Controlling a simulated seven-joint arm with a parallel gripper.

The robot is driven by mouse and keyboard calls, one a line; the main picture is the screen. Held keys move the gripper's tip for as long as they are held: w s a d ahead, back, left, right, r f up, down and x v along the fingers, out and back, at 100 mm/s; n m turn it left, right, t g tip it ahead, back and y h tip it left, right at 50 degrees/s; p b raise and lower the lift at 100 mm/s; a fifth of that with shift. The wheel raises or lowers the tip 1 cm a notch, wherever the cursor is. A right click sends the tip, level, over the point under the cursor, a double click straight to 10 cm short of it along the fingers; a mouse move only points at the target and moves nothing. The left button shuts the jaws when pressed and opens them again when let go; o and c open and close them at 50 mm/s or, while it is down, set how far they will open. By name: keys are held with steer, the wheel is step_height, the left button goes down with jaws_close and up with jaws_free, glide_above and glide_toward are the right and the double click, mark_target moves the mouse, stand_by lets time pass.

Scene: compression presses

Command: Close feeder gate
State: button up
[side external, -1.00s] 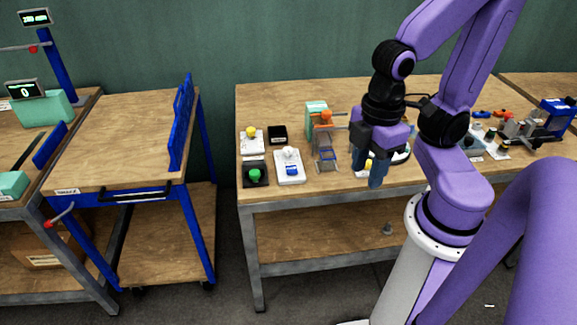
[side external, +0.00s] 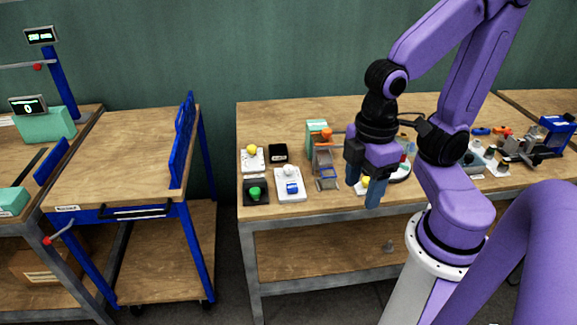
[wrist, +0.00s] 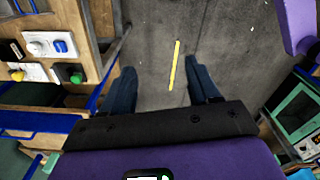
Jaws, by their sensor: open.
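A small device with a teal block, an orange top and a grey frame (side external: 325,165) stands on the bench. It may be the feeder, but I cannot make out its gate or its position. My gripper (side external: 364,188) hangs at the bench's front, to the right of this device, fingers pointing down. In the wrist view my gripper (wrist: 162,68) shows two dark blue fingers wide apart with nothing between them. The grey floor lies beyond them.
Left on the bench are a green button (side external: 254,192), a white panel with a blue switch (side external: 290,187), a yellow button (side external: 252,149) and a black box (side external: 278,152). A blue-framed cart (side external: 120,170) stands left. Clamps and small parts (side external: 520,145) lie right.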

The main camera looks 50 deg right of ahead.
steer(key=w+m, duration=0.6)
steer(key=w, duration=0.4)
steer(key=m, duration=1.8)
glide_above(288, 166)
step_height(288, 166, down, 7)
step_height(288, 166, down, 16)
steer(key=shift+s+f, duration=0.1)
steer(key=shift+f, duration=0.05)
steer(key=c, duration=1)
